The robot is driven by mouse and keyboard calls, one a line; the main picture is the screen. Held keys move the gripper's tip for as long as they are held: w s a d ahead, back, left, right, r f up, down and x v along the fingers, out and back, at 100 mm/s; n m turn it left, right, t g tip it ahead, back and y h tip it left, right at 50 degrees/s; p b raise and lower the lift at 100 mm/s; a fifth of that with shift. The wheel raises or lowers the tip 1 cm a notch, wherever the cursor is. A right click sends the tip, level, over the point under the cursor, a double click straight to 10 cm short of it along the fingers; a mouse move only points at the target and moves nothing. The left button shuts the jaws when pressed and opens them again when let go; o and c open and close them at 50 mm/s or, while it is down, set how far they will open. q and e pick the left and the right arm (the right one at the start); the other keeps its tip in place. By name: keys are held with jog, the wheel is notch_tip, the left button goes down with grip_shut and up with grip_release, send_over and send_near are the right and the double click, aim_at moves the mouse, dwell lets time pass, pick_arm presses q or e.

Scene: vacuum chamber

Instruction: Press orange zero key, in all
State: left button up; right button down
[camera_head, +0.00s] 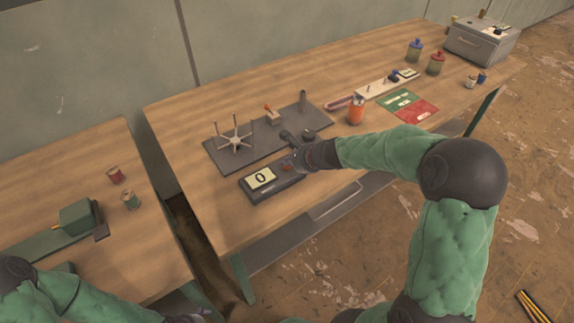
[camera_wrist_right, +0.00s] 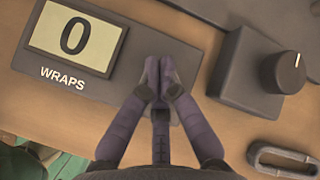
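The counter box (camera_head: 262,189) is a dark slab near the front edge of the middle table. Its pale display (camera_head: 260,178) reads 0; in the right wrist view the display (camera_wrist_right: 73,36) reads 0 above the word WRAPS. A small reddish-orange patch (camera_head: 287,166), apparently the orange key, shows at the box's right end beside my right gripper (camera_head: 298,164). In the wrist view my right gripper (camera_wrist_right: 161,78) has its fingertips together over the right part of the box, with nothing seen between them. They hide the key there; contact cannot be told.
A dark plate (camera_head: 225,158) with a spoked wheel (camera_head: 235,138) lies behind the box. A knob block (camera_wrist_right: 262,72) and a dark link (camera_wrist_right: 285,160) sit right of the gripper in the wrist view. An orange container (camera_head: 356,112) stands farther right.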

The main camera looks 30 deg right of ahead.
aim_at(289, 168)
jog(key=shift+r+p, duration=0.7)
jog(key=shift+r, duration=0.1)
notch_tip(289, 168, up, 5)
jog(key=p, duration=0.4)
jog(key=shift+p, duration=0.35)
dwell(0.5)
